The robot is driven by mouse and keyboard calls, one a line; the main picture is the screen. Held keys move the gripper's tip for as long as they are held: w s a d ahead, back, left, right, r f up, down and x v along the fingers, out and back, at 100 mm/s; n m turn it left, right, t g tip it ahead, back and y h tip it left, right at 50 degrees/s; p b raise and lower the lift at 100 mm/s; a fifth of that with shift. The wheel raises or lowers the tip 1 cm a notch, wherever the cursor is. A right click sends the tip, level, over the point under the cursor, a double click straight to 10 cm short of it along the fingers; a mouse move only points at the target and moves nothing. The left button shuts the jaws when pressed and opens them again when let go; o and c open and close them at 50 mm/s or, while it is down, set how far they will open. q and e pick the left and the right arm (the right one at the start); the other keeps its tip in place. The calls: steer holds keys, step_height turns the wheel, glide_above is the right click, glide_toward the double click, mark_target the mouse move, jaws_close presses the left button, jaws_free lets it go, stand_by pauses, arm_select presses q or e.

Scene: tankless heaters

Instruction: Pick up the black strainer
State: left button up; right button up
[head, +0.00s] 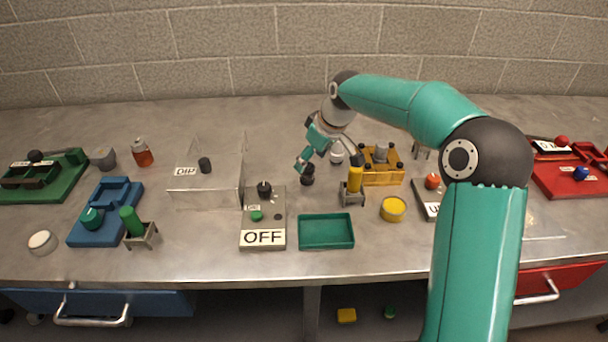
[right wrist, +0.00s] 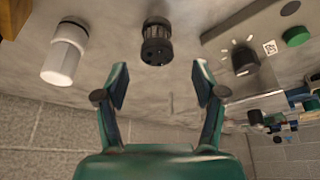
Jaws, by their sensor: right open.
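The black strainer (head: 307,177) stands on the metal bench in the middle, left of the yellow fixture. My left gripper is not in view.
A white cylinder (right wrist: 64,55) stands near the strainer. The grey OFF panel (head: 264,220) with a black knob is to the left. A yellow cylinder in a stand (head: 354,183), a yellow fixture (head: 383,174) and an empty green tray (head: 326,232) are close by.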

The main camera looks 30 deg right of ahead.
mark_target(307, 168)
steer(key=shift+d+p+x, duration=0.1)
steer(key=shift+p+x, duration=0.15)
steer(key=shift+x, duration=1.1)
steer(key=shift+d+p+x, duration=0.15)
steer(key=shift+p+x, duration=0.05)
steer(key=shift+x, duration=1.2)
steer(key=c, duration=1.3)
steer(key=shift+o, duration=0.2)
steer(key=shift+r, duration=0.1)
